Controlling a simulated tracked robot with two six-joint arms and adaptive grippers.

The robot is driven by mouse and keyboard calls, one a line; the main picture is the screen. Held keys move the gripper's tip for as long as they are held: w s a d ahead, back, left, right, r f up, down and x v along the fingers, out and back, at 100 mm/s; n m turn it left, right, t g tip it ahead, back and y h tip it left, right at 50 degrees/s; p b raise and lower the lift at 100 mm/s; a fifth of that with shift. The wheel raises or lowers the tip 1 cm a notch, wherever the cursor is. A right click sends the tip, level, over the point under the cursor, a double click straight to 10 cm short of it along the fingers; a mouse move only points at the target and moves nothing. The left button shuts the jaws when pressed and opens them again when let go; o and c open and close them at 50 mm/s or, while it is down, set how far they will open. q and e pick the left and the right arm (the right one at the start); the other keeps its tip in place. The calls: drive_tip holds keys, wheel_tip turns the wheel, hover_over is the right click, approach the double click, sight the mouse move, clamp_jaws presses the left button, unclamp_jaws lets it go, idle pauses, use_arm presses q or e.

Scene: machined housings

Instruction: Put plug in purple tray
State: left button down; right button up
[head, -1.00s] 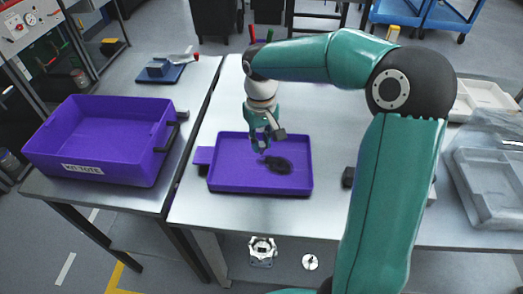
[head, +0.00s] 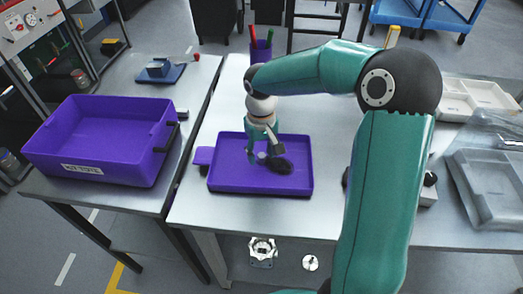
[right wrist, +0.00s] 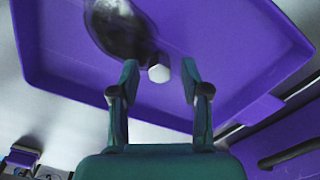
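The purple tray (head: 225,186) lies flat on the middle table, and its rim also shows in the right wrist view (right wrist: 62,84). My right gripper (head: 258,152) is low over the tray. In the right wrist view its two fingers (right wrist: 159,66) are open. A small pale hexagonal piece, apparently the plug (right wrist: 159,73), shows between the fingertips with a gap on each side. It appears against the tray floor; its height is hard to judge. A dark blurred patch (right wrist: 115,25) beside it looks like shadow or reflection. My left gripper is not in view.
A larger purple tote (head: 100,140) stands on the left table. A purple pen cup (head: 261,50) stands behind my right arm. A pale compartment tray (head: 478,97) and a clear-lidded box (head: 490,188) sit at right.

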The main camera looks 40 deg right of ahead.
sight(261, 154)
wheel_tip(261, 154, up, 12)
drive_tip(key=shift+r+p, duration=0.15)
drive_tip(key=shift+p, duration=0.25)
idle(0.3)
idle(0.4)
